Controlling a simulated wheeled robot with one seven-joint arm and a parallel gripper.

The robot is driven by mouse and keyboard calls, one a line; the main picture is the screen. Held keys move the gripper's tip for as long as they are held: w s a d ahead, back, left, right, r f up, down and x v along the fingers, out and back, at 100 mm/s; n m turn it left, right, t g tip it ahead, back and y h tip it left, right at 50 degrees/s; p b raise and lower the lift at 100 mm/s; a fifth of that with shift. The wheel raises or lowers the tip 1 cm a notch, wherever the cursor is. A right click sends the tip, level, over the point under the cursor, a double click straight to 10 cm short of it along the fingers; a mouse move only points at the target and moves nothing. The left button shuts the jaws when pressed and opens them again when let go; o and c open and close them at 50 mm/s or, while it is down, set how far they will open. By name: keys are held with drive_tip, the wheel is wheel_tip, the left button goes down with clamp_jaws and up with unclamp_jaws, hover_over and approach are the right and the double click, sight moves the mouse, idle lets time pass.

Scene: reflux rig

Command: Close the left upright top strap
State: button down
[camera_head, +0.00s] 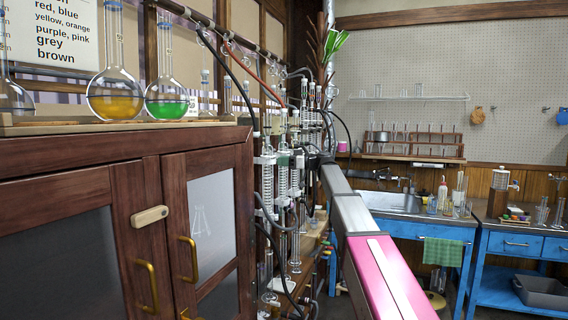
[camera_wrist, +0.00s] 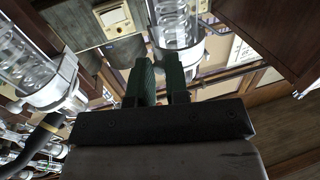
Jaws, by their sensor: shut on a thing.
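My gripper (camera_wrist: 159,68) shows in the wrist view with its two dark green fingers side by side and a narrow gap between them. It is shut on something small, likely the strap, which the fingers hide. A clear glass condenser (camera_wrist: 172,18) with a pale collar (camera_wrist: 178,50) is right beyond the fingertips. A second glass condenser (camera_wrist: 22,62) in a white clamp (camera_wrist: 55,90) stands to the left. In the head view, my arm reaches to the rig's coiled glass columns (camera_head: 267,178), and the gripper is too small and cluttered there to make out.
A wooden cabinet (camera_head: 120,215) bearing an orange flask (camera_head: 115,96) and a green flask (camera_head: 166,98) fills the left. Black hoses (camera_head: 270,240) loop around the rig. A sink bench (camera_head: 400,205) stands behind my arm. In the wrist view, a dark wooden panel (camera_wrist: 280,30) is at upper right.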

drive_tip(key=shift+w+a+n+g, duration=0.1)
drive_tip(key=shift+w+n+g, duration=0.15)
drive_tip(key=shift+g, duration=0.25)
drive_tip(key=shift+s, duration=0.1)
drive_tip(key=c, duration=1.1)
unclamp_jaws()
drive_tip(key=d, duration=1)
drive_tip(key=shift+s+d, duration=0.4)
